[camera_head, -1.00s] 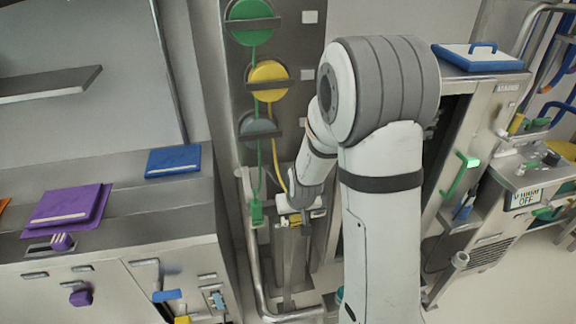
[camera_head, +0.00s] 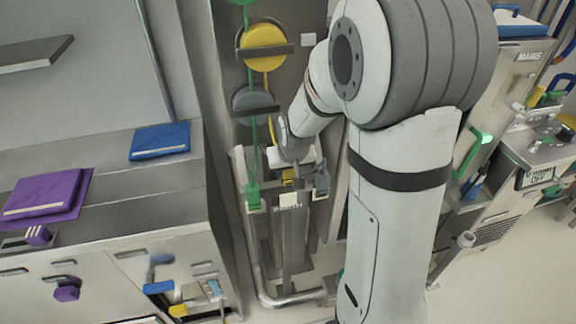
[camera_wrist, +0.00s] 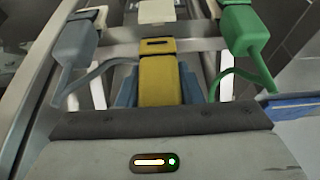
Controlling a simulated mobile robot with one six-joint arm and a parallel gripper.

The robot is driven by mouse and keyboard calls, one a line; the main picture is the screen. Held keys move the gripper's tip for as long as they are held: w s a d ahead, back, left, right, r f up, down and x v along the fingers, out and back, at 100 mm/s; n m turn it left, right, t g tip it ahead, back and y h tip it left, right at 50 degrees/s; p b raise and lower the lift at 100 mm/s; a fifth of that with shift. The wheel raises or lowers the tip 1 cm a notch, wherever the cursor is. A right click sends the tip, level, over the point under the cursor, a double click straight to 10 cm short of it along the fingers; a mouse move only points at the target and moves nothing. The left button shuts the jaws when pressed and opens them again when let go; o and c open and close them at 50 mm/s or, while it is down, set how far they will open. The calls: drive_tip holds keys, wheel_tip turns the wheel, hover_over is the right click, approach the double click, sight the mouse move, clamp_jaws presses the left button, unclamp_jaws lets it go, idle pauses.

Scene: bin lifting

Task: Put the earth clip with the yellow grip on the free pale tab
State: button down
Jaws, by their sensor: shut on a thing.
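My gripper (camera_wrist: 157,92) is shut on the yellow grip of the earth clip (camera_wrist: 157,75). The clip points away from the wrist, with a dark slot near its far end. In the head view the yellow clip (camera_head: 288,175) shows only in small part below my wrist. The free pale tab (camera_head: 290,200) stands on the middle of the rail, just below the clip in that view. In the wrist view the tab (camera_wrist: 157,10) is straight ahead of the clip, with a visible gap between them.
A green clip (camera_wrist: 245,30) sits right of the tab and a grey clip (camera_wrist: 73,42) left, in the wrist view; both have cords close to my gripper. Yellow (camera_head: 264,47) and grey (camera_head: 254,101) reels hang above. A bench with purple folders (camera_head: 42,195) stands left.

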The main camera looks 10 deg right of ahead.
sight(288, 183)
idle(0.4)
drive_tip(key=shift+f, duration=0.15)
drive_tip(key=shift+f+b, duration=1.35)
drive_tip(key=shift+f, duration=0.05)
drive_tip(key=shift+f, duration=0.1)
drive_tip(key=shift+f+b, duration=1)
drive_tip(key=shift+f+b, duration=0.55)
drive_tip(key=shift+s+f+b, duration=0.15)
drive_tip(key=shift+f+b, duration=0.4)
drive_tip(key=shift+f, duration=0.05)
